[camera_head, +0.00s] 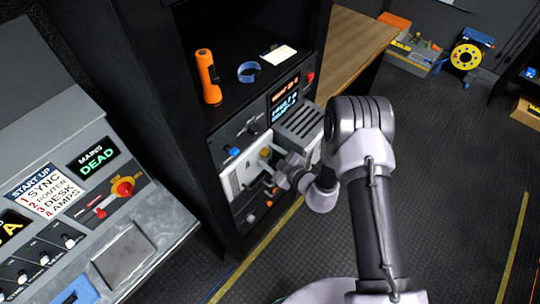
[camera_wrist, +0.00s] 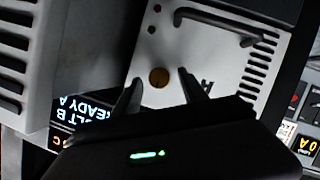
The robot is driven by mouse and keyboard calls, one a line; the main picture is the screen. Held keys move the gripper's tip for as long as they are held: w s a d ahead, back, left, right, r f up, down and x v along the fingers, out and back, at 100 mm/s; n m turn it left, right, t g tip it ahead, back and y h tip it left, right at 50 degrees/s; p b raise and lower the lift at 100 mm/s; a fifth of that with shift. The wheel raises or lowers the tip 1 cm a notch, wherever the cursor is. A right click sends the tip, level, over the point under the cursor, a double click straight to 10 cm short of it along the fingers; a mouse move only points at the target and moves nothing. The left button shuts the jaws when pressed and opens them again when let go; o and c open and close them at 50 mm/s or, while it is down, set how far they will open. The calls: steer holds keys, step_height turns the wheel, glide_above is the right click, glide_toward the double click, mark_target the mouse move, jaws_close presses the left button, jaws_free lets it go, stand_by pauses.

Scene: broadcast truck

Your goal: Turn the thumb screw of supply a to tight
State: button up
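Supply a is a pale panel (camera_wrist: 215,60) with a dark handle, vent slots and a letter A that appears upside down in the wrist view. It also shows in the rack in the head view (camera_head: 233,182). Its thumb screw (camera_wrist: 159,77) is a round brass-coloured head; a brass knob shows in the head view (camera_head: 265,153). My gripper (camera_wrist: 160,88) is open, with one dark finger on each side of the screw. There is a visible gap from each fingertip to the screw. In the head view my gripper (camera_head: 272,168) is close to the panel front.
A grey vented unit (camera_head: 300,122) sits right of the supply, beneath lit displays (camera_head: 285,98). An orange flashlight (camera_head: 208,77) and blue tape roll (camera_head: 248,72) stand on the shelf above. A sloped control desk (camera_head: 90,190) is at left. Open floor (camera_head: 450,160) lies right.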

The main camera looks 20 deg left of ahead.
steer(key=v, duration=1.7)
steer(key=shift+d+b, duration=0.2)
steer(key=shift+b, duration=0.25)
steer(key=shift+s, duration=0.15)
steer(key=s+a+r+n+g+y+b, duration=0.35)
steer(key=r+n+g+b, duration=0.2)
steer(key=n+b, duration=0.8)
steer(key=s+d+f+n+g+h+b, duration=0.1)
steer(key=s+n+h+b, duration=0.2)
steer(key=n, duration=0.6)
steer(key=s+d+f+n+g+h+b, duration=0.1)
steer(key=s+f+n+g+b, duration=0.1)
steer(key=s+n, duration=0.55)
steer(key=s+d+f+n+t+h+b, duration=0.1)
steer(key=d+f+n+t+h+b, duration=0.2)
steer(key=d+n, duration=1.1)
steer(key=n+t+h+b, duration=0.3)
steer(key=n+h+b, duration=0.3)
steer(key=b, duration=0.2)
steer(key=shift+d, duration=0.35)
